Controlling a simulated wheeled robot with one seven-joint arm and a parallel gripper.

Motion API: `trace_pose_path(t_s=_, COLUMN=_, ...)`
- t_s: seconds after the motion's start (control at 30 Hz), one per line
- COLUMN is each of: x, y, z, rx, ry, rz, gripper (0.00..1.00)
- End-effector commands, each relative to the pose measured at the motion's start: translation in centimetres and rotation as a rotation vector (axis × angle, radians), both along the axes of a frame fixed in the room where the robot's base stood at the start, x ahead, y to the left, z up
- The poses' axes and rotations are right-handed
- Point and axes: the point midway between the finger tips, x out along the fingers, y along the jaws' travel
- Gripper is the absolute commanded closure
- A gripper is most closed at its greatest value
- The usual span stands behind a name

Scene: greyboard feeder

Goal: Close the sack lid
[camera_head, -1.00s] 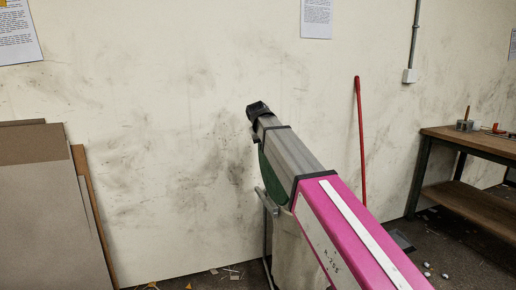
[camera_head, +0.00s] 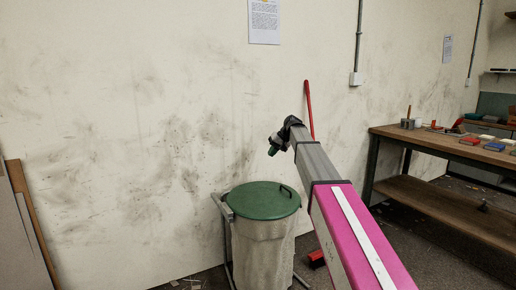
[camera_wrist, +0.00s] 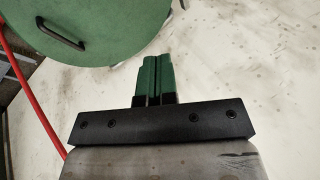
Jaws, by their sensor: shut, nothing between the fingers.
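The green round lid (camera_head: 250,203) lies about flat over the mouth of the pale sack (camera_head: 262,250), which hangs in a grey metal stand. A dark handle sits near the lid's right rim. In the wrist view the lid (camera_wrist: 105,22) fills the upper left, with its handle showing. My gripper (camera_head: 272,151) is above the lid and to its right, apart from it. In the wrist view its green fingers (camera_wrist: 156,62) are together and empty, beside the lid's edge. The sack's far side is hidden.
A wall stands close behind the sack. A red pole (camera_head: 309,110) leans there behind my arm. A wooden workbench (camera_head: 425,138) with several small items is at the right. Boards (camera_head: 25,215) lean at the far left. Scraps lie on the floor.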

Motion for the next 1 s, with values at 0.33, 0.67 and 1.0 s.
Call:
trace_pose_path(t_s=0.33, x=4.3, y=-6.5, z=-7.5, rx=0.245, ry=0.151, rz=-0.001, gripper=1.0)
trace_pose_path(t_s=0.67, x=6.3, y=-10.0, z=-14.4, rx=0.325, ry=0.202, rz=-0.002, gripper=1.0)
trace_pose_path(t_s=1.0, x=7.4, y=-11.9, z=-21.1, rx=0.324, ry=0.2, rz=0.001, gripper=1.0)
